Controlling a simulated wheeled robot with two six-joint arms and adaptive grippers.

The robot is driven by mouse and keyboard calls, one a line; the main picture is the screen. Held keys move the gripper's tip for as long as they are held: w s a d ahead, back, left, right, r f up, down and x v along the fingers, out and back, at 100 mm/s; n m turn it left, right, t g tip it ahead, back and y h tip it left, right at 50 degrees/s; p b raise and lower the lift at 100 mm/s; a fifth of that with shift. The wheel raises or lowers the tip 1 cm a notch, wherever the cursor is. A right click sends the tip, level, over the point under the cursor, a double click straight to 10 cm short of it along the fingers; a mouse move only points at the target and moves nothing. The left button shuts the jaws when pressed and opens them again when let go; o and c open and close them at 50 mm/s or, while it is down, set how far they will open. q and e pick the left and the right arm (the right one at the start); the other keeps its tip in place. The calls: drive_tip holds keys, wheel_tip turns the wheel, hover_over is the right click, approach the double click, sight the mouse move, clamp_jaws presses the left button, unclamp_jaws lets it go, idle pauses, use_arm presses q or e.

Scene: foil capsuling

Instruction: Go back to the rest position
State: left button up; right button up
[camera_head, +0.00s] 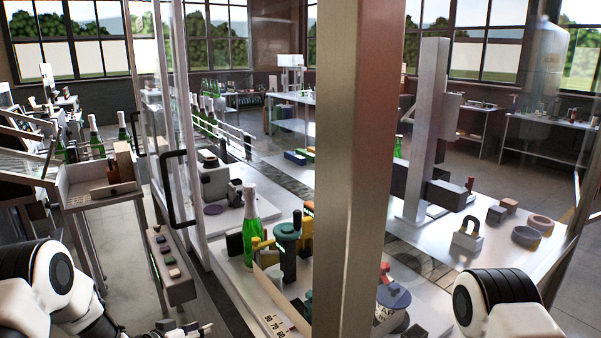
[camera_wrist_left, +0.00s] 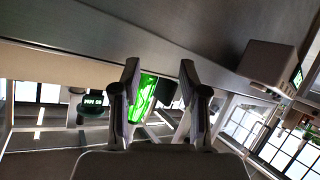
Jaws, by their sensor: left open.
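My left gripper (camera_head: 196,330) shows at the bottom edge of the head view, in front of the machine and below the button box. In the left wrist view its two fingers (camera_wrist_left: 159,66) stand apart with nothing held between them. A green shape (camera_wrist_left: 145,95), perhaps a bottle, shows behind the fingers, beyond the gap. My right arm (camera_head: 500,305) shows at the lower right of the head view, but its gripper is out of view.
A steel post (camera_head: 352,180) blocks the middle of the view. A foil-topped green bottle (camera_head: 251,225) stands on the machine table inside the frame. A button box (camera_head: 172,265) and a small wooden-sided tray (camera_head: 98,190) are near my left arm. The open door has a black handle (camera_head: 170,188).

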use_arm(q)
drive_tip(key=s+d+f+n+g+y+b, duration=0.1)
drive_tip(key=s+d+f+g, duration=0.1)
drive_tip(key=s+f, duration=0.7)
drive_tip(key=s+d+f+n+g+y+b, duration=0.1)
drive_tip(key=s+d+f+g+b, duration=0.15)
drive_tip(key=s+f, duration=0.6)
drive_tip(key=s+a+g+y, duration=0.2)
drive_tip(key=s+g, duration=0.1)
drive_tip(key=s, duration=0.9)
drive_tip(key=s+a+g+y, duration=0.1)
drive_tip(key=s+g+y, duration=0.1)
drive_tip(key=s, duration=1.1)
drive_tip(key=shift+s+a+n+g+y, duration=0.15)
drive_tip(key=shift+a+n+g+y, duration=0.2)
drive_tip(key=shift+g, duration=0.4)
